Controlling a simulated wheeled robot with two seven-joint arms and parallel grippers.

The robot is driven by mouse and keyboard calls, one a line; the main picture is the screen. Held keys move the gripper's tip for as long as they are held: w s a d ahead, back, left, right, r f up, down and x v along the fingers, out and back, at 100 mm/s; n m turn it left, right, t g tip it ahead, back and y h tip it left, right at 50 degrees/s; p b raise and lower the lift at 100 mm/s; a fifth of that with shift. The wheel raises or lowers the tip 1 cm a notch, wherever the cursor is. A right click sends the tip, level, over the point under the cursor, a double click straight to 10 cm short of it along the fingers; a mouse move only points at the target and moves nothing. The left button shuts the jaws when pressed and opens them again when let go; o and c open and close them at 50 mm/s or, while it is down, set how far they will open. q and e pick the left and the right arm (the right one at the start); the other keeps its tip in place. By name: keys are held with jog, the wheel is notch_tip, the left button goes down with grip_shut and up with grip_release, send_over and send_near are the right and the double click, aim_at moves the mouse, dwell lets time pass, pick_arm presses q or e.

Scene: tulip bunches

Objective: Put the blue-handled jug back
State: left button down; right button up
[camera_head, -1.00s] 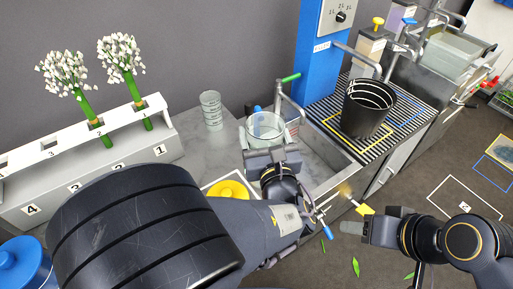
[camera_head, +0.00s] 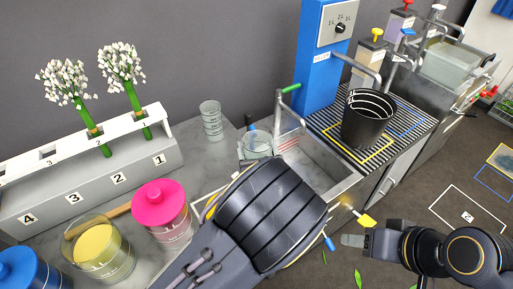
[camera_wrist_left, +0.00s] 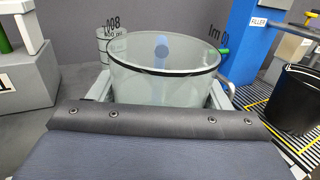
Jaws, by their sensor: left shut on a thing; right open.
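The blue-handled jug is a clear glass vessel (camera_head: 257,143) at the left end of the sink, with its blue handle (camera_head: 249,122) on the far side. In the left wrist view the jug (camera_wrist_left: 165,85) looks upright and empty, with a dark rim. My left gripper (camera_wrist_left: 160,98) is shut on it, a jaw on each side. In the head view my left forearm hides most of that gripper and the jug's lower part. I cannot tell whether the jug touches the counter. My right gripper (camera_head: 354,240) is open and empty, in front of the sink.
A clear measuring beaker (camera_head: 211,120) stands behind on the grey counter. A pink-lidded jar (camera_head: 160,208) and a jar with yellow contents (camera_head: 98,248) stand at the front left. A black bucket (camera_head: 367,120) stands on the striped rack. White flowers stand in the numbered holder (camera_head: 95,180).

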pick_arm(q)
jog(key=shift+f, duration=0.15)
jog(key=shift+c, duration=0.8)
grip_release()
jog(key=shift+s+r, duration=0.1)
jog(key=shift+r, duration=0.1)
jog(key=s+d+b, duration=0.1)
jog(key=s+d, duration=0.1)
jog(key=s, duration=0.9)
jog(key=shift+s+d, duration=0.15)
jog(key=shift+s, duration=0.15)
jog(key=shift+f, duration=0.1)
